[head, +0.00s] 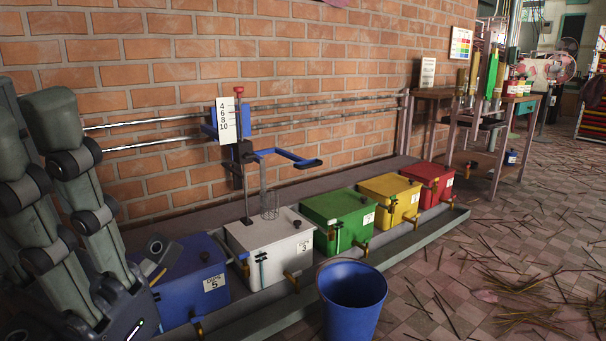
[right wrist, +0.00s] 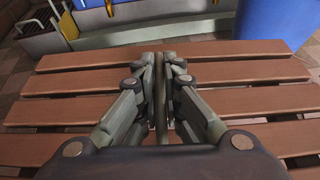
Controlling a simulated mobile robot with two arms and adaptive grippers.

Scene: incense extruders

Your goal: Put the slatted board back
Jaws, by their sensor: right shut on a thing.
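The slatted board, made of brown wooden slats with gaps between them (right wrist: 75,83), fills most of the right wrist view. My right gripper (right wrist: 161,62) reaches over its middle, with the fingers close together and shut on the board. The exact gripped spot is hidden between the fingers. The board and right gripper do not show in the head view. My left gripper (head: 24,98) stands large at the left edge of the head view, pointing up. I cannot tell whether its fingers are open or shut.
A blue bucket (head: 352,300) stands on the floor before a row of coloured boxes, including a white one (head: 270,250) and a green one (head: 335,215). The bucket also shows beyond the board (right wrist: 275,22). A wooden table (head: 435,95) stands at the back right. Thin sticks litter the floor.

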